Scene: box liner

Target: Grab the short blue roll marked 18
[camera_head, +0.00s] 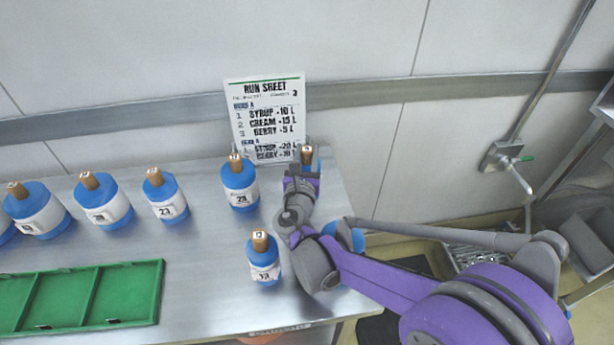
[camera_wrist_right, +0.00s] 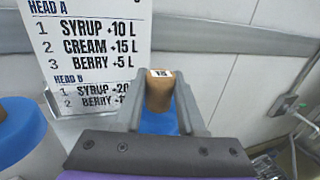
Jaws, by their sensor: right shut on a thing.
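A roll with a brown core (camera_wrist_right: 160,92) stands between the jaws of my right gripper (camera_wrist_right: 158,105) in the right wrist view. Its core top has a small white tag that seems to read 18, and a blue body shows below. In the head view my right gripper (camera_head: 303,170) is at the table's back right, shut on this core, whose tip (camera_head: 307,154) shows above the jaws. The gripper hides most of the roll's body, so I cannot tell whether it rests on the table. My left gripper is not in view.
Several blue rolls with white labels stand on the steel table, including one behind left (camera_head: 240,186) and one nearer the front (camera_head: 263,262). A run sheet (camera_head: 265,115) stands at the back. A green tray (camera_head: 130,290) lies at the front left.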

